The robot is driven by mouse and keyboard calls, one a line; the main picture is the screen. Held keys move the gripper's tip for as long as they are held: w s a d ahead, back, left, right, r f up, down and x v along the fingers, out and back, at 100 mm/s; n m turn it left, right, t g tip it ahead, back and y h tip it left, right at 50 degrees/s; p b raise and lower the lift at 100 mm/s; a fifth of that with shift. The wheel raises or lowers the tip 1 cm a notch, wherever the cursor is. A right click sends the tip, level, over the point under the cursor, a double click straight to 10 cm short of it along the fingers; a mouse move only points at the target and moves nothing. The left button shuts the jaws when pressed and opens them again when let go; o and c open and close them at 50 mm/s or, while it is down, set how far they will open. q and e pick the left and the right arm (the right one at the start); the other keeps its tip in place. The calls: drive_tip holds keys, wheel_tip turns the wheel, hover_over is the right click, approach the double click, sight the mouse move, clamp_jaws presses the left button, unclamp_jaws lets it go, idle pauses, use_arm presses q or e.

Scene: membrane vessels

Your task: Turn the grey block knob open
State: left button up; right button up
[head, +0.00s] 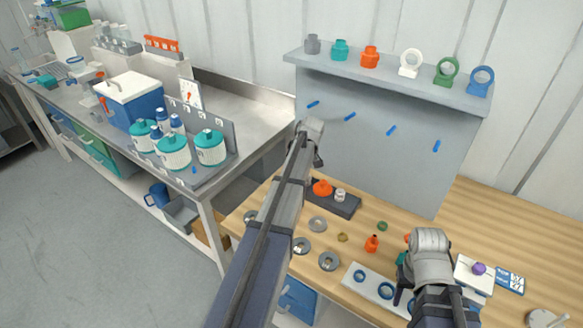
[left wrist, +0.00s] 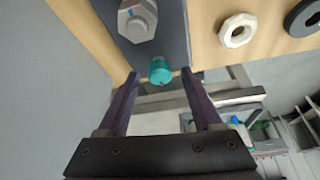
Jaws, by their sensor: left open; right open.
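A dark grey block (head: 346,208) lies on the wooden bench, with an orange round part (head: 322,188) and a pale grey knob (head: 340,195) on top. The left wrist view shows a dark block (left wrist: 172,38) with a grey faceted knob (left wrist: 137,20) bearing a blue mark, and a teal fitting (left wrist: 160,71) at its near end. My left gripper (left wrist: 158,78) is open, its purple fingers on either side of the teal fitting; contact cannot be told. In the head view its arm hides part of the bench. My right gripper (head: 403,288) is open, low over the bench front.
Several ring-shaped parts (head: 328,261) and a small orange bottle-like part (head: 372,243) lie on the bench. A white strip (head: 372,287) with dark blue rings lies near the front edge. A grey panel (head: 375,125) with blue pegs and a loaded shelf (head: 391,79) stands behind. The bench's right is clearer.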

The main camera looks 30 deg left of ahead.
use_arm(q)
drive_tip(key=p+v, duration=0.7)
drive_tip(key=shift+r, duration=0.35)
drive_tip(key=shift+d, duration=0.15)
drive_tip(key=s+d+m+h, duration=0.1)
drive_tip(key=s+d+m, duration=0.8)
drive_tip(key=s+d, duration=0.4)
drive_tip(key=s+d+f+m+g+h, duration=0.1)
drive_tip(key=s+d+m, duration=0.8)
drive_tip(key=d, duration=1.1)
drive_tip(key=s+h, duration=0.1)
drive_tip(key=s, duration=0.3)
drive_tip(key=shift+s+d+f+m, duration=0.25)
drive_tip(key=shift+s+f+m, duration=0.05)
drive_tip(key=shift+s+m, duration=0.1)
